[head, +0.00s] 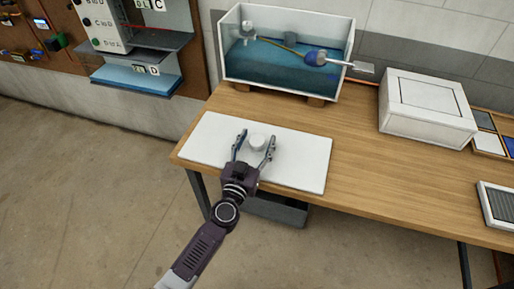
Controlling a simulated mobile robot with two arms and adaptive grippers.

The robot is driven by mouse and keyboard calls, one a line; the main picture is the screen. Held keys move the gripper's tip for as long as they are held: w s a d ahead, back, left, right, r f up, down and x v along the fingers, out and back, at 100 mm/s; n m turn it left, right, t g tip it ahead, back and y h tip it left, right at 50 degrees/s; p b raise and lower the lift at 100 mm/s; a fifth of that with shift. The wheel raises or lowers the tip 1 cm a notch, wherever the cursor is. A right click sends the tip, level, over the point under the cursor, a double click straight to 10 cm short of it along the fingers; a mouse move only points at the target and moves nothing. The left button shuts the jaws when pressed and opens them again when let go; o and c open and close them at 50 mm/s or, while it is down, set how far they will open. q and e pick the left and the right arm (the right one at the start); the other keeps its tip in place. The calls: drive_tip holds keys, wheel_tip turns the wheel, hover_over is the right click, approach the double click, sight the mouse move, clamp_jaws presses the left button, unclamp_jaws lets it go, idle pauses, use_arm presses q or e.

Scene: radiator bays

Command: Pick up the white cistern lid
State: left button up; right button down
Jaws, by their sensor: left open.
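The white cistern lid (301,164) is a flat rectangular slab lying on the left end of the wooden table. A round white knob (257,142) stands up from its middle. My left gripper (255,140) is over the lid with its two fingers spread, one on each side of the knob. I cannot tell whether the fingers touch the knob. My right gripper is not in view.
An open cistern tank (288,88) with blue water, a valve and a float stands behind the lid. A white box (427,107) and a grey grille (502,204) are on the right. The wooden tabletop (375,182) between is clear. Shelves (142,65) hang on the left wall.

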use_arm(q)
drive_tip(key=c, duration=1.5)
drive_tip(key=shift+r, duration=0.1)
clamp_jaws()
